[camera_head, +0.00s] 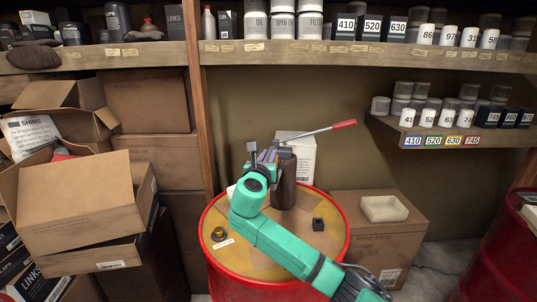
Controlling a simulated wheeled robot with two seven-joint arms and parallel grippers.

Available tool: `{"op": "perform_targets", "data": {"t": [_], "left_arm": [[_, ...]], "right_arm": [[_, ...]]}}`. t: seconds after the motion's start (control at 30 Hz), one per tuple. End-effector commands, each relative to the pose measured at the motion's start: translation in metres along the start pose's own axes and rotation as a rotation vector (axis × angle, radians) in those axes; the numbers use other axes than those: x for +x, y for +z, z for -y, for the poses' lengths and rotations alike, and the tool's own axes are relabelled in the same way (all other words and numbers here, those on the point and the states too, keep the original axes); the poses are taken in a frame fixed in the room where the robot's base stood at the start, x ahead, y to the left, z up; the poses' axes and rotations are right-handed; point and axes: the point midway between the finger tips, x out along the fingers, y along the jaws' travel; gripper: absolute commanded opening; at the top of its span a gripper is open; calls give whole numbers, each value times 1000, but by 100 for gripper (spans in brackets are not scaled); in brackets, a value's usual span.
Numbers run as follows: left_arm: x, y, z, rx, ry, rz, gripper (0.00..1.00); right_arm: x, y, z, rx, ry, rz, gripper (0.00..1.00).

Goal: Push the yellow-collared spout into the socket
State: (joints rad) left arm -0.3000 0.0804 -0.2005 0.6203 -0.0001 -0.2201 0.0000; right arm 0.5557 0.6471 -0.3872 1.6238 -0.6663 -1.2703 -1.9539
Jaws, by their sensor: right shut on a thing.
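My right arm reaches in from the lower right over the red drum (341,252). Its gripper (267,157) is above the far part of the drum top, shut on a small greyish-purple part (268,155). The arm hides much of that part, and I cannot make out a yellow collar on it. A brass-coloured ring with a dark centre (219,234) sits at the left of the drum top, left of and below the gripper in the picture. I cannot tell whether it is the socket. A small black block (318,224) stands at the right. My left gripper is not in view.
A dark brown container (285,184) stands just behind the gripper, with a red-handled lever (343,124) extending right above it. A white box (301,150) is behind. Cardboard boxes (80,200) crowd the left. A carton with a pale tray (385,209) stands right of the drum.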

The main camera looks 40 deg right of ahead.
Motion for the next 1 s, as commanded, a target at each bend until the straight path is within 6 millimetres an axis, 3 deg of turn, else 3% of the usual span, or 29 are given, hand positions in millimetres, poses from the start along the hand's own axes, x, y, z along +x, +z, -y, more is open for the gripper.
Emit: {"op": "perform_targets", "data": {"t": [1.0], "left_arm": [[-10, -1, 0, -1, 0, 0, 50]], "right_arm": [[0, 0, -1, 1, 0, 2, 0]]}}
